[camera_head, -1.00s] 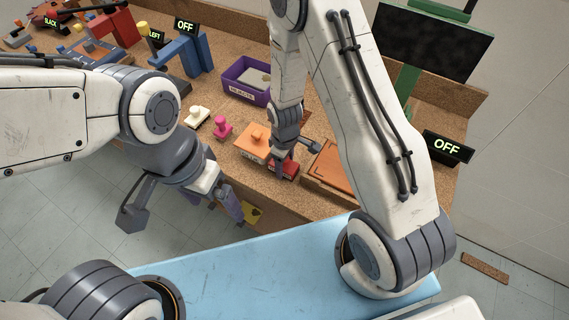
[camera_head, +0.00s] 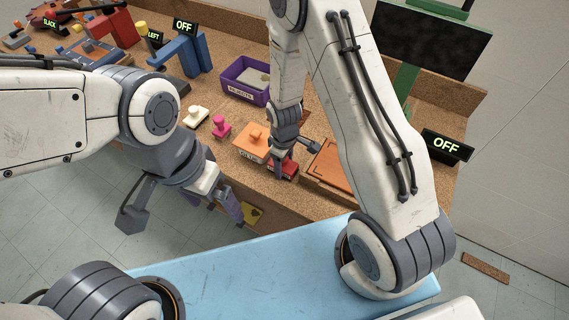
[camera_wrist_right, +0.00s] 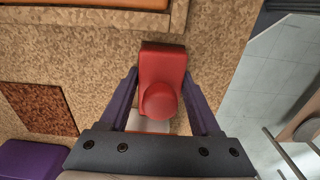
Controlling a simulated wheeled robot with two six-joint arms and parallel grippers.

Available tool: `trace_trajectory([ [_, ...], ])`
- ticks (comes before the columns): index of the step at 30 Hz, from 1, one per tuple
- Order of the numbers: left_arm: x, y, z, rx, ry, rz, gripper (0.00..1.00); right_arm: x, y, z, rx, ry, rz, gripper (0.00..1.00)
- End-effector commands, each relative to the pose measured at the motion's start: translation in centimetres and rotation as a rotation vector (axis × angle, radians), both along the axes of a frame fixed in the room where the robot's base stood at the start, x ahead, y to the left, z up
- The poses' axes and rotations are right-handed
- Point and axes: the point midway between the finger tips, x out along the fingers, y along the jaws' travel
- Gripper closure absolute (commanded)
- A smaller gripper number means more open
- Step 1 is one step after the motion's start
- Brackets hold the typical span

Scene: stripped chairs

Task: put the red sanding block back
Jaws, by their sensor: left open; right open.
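The red sanding block (camera_wrist_right: 160,75), with a round knob on top, lies on the cork bench top in the right wrist view. In the head view the red block (camera_head: 284,169) shows partly below my right gripper (camera_head: 279,166), near the bench's front edge. In the right wrist view my right gripper (camera_wrist_right: 162,103) is open, with one purple finger on each side of the block's knob end. Small gaps show beside the block. My left gripper (camera_head: 232,208) is open and empty, hanging in front of the bench edge.
A purple bin (camera_head: 240,85) is behind. An orange board (camera_head: 338,166) lies to the right. A dark red-brown square (camera_wrist_right: 38,108) marks the bench.

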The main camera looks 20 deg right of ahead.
Motion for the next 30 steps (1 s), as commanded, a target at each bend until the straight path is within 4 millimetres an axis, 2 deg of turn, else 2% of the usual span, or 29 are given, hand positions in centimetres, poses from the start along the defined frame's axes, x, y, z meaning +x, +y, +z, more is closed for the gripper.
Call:
trace_trajectory([
  [1, 0.0, 0.0, -0.4, 0.0, 0.0, 0.0, 0.08, -0.4, 0.2, -1.1, -0.001, 0.008, 0.0, 0.08],
  [4, 0.0, 0.0, -0.4, 0.0, 0.0, 0.0, 0.08, -0.4, 0.2, -1.1, -0.001, 0.006, 0.0, 0.08],
  [9, 0.0, 0.0, 0.7, 0.0, 0.0, 0.0, 0.08, -0.4, 0.2, 0.4, 0.0, 0.006, 0.0, 0.08],
  [11, 0.0, 0.0, 0.2, -0.001, -0.001, 0.0, 0.08, -0.2, 0.2, 0.8, 0.0, 0.003, -0.001, 0.08],
  [24, 0.0, 0.0, -0.7, 0.0, 0.0, 0.0, 0.08, -0.3, -0.1, 9.9, -0.001, 0.002, -0.003, 0.08],
  [30, 0.0, 0.0, -0.7, 0.0, 0.0, 0.0, 0.08, -0.3, -0.1, 12.1, -0.001, 0.004, -0.002, 0.08],
])
